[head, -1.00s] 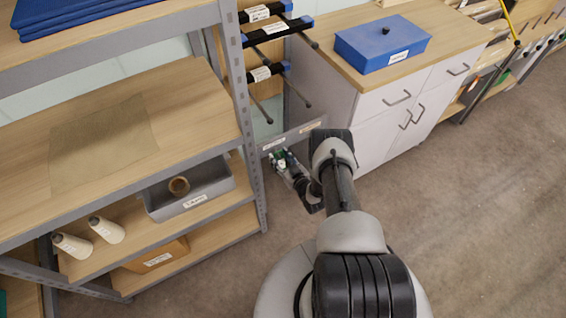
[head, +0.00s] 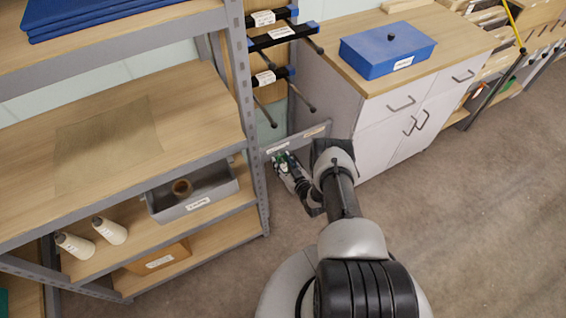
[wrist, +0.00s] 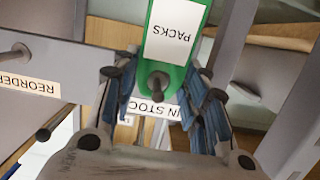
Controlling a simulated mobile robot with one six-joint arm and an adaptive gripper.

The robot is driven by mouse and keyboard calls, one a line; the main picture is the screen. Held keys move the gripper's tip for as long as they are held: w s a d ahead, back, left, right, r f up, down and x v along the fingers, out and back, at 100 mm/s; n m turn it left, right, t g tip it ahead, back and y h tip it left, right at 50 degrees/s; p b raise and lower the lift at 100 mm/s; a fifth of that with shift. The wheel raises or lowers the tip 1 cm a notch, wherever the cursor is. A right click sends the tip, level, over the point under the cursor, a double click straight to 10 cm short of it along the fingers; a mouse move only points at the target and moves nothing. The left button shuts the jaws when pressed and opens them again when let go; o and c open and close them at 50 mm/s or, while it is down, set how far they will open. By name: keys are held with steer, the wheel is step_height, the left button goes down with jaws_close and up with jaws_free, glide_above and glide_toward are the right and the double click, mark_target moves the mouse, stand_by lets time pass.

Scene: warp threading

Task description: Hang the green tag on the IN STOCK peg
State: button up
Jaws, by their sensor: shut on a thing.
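The green tag (wrist: 183,75), with a white PACKS label, appears upside down in the wrist view. My gripper (wrist: 160,92) is shut on the tag, its dark, blue-padded fingers on either side of its lower end. A grey round peg tip (wrist: 158,81) shows at that end; I cannot tell whether it passes through the tag's hole. The IN STOCK label (wrist: 155,107) sits just behind, partly hidden by the tag and a finger. In the head view, the tag (head: 280,164) and my gripper (head: 286,170) are small, close to the grey peg rail (head: 296,141).
The REORDER label (wrist: 29,84) and a peg (wrist: 17,51) are at the left of the wrist view. In the head view, a shelf rack (head: 250,130) stands left of the rail and a white cabinet (head: 385,135) right. Open floor (head: 470,220) lies at right.

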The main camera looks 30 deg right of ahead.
steer(key=o, duration=1)
steer(key=shift+c, duration=0.2)
steer(key=shift+o, duration=0.6)
steer(key=o, duration=0.4)
steer(key=shift+c, duration=0.2)
steer(key=f+p+v, duration=0.2)
steer(key=p+v, duration=0.1)
steer(key=v, duration=0.8)
steer(key=shift+s+p, duration=0.3)
steer(key=shift+s, duration=0.3)
steer(key=shift+f, duration=0.15)
